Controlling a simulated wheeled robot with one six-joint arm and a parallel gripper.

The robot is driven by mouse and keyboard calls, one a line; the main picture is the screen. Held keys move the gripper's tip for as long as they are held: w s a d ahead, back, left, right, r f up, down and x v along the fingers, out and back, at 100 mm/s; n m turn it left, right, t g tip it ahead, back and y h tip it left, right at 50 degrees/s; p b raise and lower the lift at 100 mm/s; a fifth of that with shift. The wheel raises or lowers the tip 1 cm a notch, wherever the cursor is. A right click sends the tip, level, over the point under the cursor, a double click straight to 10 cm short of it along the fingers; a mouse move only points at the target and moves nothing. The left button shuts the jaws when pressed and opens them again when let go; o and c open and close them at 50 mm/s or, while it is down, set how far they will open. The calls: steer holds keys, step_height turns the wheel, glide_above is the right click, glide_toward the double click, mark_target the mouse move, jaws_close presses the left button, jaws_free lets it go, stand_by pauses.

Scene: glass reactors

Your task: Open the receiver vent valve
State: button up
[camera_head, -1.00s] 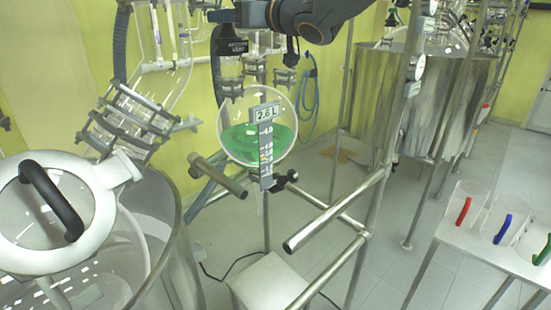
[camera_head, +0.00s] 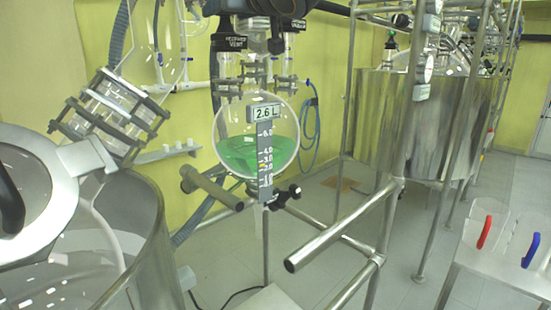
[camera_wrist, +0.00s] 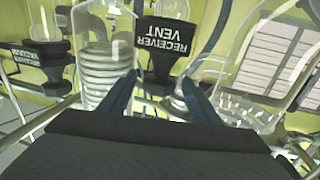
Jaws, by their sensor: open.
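The receiver vent valve's black handle (camera_wrist: 168,45), labelled RECEIVER VENT, appears upside down in the wrist view. It narrows to a stem between my fingertips. My gripper (camera_wrist: 160,92) is open, with one finger on each side of that stem; I cannot tell whether either touches it. In the head view the same black label (camera_head: 229,43) is near the top, above the round receiver flask (camera_head: 225,125) holding green liquid. The flask's scale tag reads 2.6 L. My gripper's fingertips are not clear in the head view.
A second black handle, labelled RECEIVER VACUUM (camera_wrist: 38,54), is left of the vent in the wrist view. Clear glass tubes surround the valve. A horizontal metal rail (camera_head: 325,238) is in front of the flask. A steel vessel (camera_head: 375,115) stands behind right.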

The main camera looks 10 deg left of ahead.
steer(key=shift+s+a+f+m+t+h+b, duration=0.15)
steer(key=shift+m+t+h+b, duration=0.15)
steer(key=shift+b, duration=1.75)
steer(key=shift+w+a+f+m+t+h+b, duration=0.15)
steer(key=shift+h+b, duration=0.25)
steer(key=shift+b, duration=1.65)
steer(key=m+h+b, duration=0.1)
steer(key=b, duration=0.2)
steer(key=t+h+b, duration=0.1)
steer(key=b, duration=0.2)
steer(key=shift+s+m, duration=0.35)
